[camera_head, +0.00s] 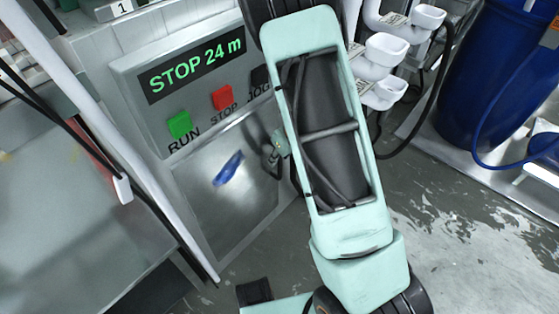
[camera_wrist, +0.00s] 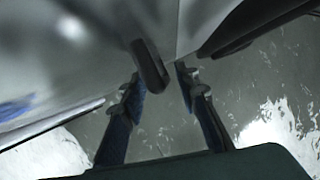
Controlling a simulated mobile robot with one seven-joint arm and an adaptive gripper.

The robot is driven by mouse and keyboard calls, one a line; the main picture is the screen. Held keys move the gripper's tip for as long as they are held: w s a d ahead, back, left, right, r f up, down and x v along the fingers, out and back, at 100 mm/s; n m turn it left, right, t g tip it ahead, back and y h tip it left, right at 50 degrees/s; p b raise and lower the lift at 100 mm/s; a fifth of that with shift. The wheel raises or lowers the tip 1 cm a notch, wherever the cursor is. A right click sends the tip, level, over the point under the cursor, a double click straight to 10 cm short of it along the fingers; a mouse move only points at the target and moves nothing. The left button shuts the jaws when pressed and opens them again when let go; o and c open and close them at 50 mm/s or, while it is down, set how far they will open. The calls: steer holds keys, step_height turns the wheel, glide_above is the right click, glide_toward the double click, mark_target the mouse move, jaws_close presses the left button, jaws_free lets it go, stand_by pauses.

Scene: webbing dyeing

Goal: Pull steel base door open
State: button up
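The steel base door (camera_head: 215,205) is the shiny lower panel of the grey machine, below its control panel; it looks roughly flush with the cabinet. A blue patch shows on its surface and looks like a reflection. My gripper (camera_head: 273,155) is at the door's right edge, partly hidden by my arm. In the wrist view, the steel surface (camera_wrist: 60,75) fills the upper left. A dark rounded bar (camera_wrist: 150,65), apparently the door's handle, reaches between the two fingers of my gripper (camera_wrist: 160,82). The fingers are apart, with visible gaps; I cannot tell whether either touches the bar.
The control panel (camera_head: 195,65) with green, red and black buttons is above the door. A pale slanted post (camera_head: 120,150) and a table-like surface stand left. White funnels (camera_head: 385,55) and a blue drum (camera_head: 490,80) are at the right. The wet floor (camera_head: 455,220) is open at lower right.

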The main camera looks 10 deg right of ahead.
steer(key=shift+w+f, duration=0.15)
steer(key=shift+f, duration=0.05)
jaws_close()
stand_by(0.6)
